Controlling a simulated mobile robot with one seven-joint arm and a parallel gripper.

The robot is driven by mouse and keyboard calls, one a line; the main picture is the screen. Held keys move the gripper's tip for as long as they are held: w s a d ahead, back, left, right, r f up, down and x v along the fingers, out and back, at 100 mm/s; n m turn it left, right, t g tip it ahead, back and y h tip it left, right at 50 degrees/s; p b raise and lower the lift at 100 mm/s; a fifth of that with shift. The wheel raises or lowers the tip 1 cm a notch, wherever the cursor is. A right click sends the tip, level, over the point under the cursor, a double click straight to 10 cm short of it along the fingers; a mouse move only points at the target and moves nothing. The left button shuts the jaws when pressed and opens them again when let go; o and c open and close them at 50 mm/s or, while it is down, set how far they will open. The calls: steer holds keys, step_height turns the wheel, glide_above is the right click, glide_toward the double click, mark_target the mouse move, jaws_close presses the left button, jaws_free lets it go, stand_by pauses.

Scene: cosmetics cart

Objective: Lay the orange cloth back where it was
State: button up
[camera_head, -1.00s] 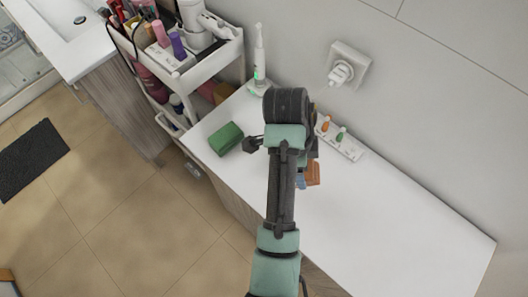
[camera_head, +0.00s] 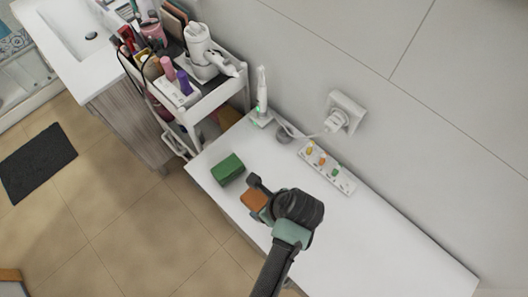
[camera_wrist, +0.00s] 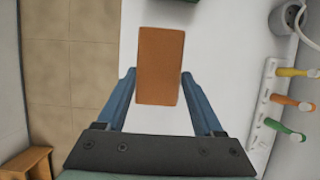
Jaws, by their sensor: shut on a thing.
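The orange cloth (camera_head: 254,200) is a small folded block. My gripper (camera_head: 258,197) is shut on it, and it shows between the two blue fingers in the wrist view (camera_wrist: 160,64). The cloth appears over the white counter (camera_head: 370,246), near its front edge; I cannot tell whether it touches the surface. A green folded block (camera_head: 228,169) lies on the counter just beyond the cloth, apart from it. Only a dark edge of that block shows at the top of the wrist view.
A loaded cart (camera_head: 205,98) stands at the counter's left end. The right counter is clear.

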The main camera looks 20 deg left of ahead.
steer(key=shift+f, duration=2.25)
steer(key=o, duration=1.5)
steer(key=shift+f, duration=0.1)
